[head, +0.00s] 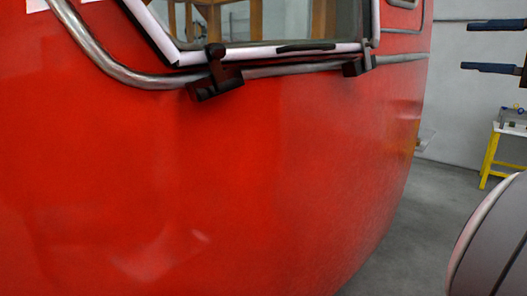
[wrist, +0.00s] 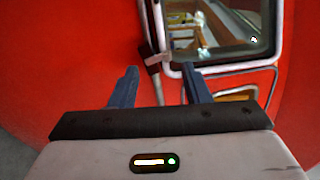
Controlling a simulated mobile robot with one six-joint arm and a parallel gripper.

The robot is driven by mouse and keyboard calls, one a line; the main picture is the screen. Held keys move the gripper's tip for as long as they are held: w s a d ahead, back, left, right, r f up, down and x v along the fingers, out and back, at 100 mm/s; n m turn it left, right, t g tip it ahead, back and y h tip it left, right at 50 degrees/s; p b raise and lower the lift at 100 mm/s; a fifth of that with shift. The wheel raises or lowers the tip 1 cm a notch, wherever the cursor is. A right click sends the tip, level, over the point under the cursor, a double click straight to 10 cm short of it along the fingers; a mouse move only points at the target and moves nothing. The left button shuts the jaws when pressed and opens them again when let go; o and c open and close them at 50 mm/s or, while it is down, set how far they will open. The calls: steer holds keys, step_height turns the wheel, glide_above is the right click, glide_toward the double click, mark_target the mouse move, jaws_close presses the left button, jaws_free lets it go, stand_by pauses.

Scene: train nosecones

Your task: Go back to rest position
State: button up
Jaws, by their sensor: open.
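My gripper (wrist: 159,69) is open, with its two blue fingers apart and nothing held between them. In the head view its fingers (head: 467,47) stick in from the right edge, pointing left, clear of the red train nosecone (head: 250,180). The nosecone fills most of the head view. In the wrist view the nosecone (wrist: 60,75) lies ahead of the fingers, with its white-framed window (wrist: 215,30) at the upper right. A dark bracket (wrist: 152,62) shows between the fingers.
A silver rail (head: 110,62) curves under the window, with dark brackets (head: 214,76) on it. A yellow-legged stand (head: 490,160) is at the far right. Grey floor (head: 425,205) lies open right of the nosecone, before a pale wall (head: 455,100).

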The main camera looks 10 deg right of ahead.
steer(key=w+a+f+n+g+h, duration=0.1)
steer(key=w+a+f+g, duration=0.35)
steer(key=a+f, duration=0.55)
steer(key=w+a+f+g+h, duration=0.1)
steer(key=w+a+f+g, duration=0.35)
steer(key=f, duration=0.95)
steer(key=s+a+f+n+g+h, duration=0.1)
steer(key=s+a+f+n+h, duration=0.2)
steer(key=f, duration=0.9)
steer(key=s+a+f+n+g+h, duration=0.2)
steer(key=s+a+f+n+h, duration=0.2)
steer(key=s+a+f+n, duration=0.4)
step_height(320, 180, down, 4)
steer(key=shift+s+a+f+g, duration=0.15)
steer(key=shift+s+a+g, duration=0.15)
steer(key=shift+s, duration=0.3)
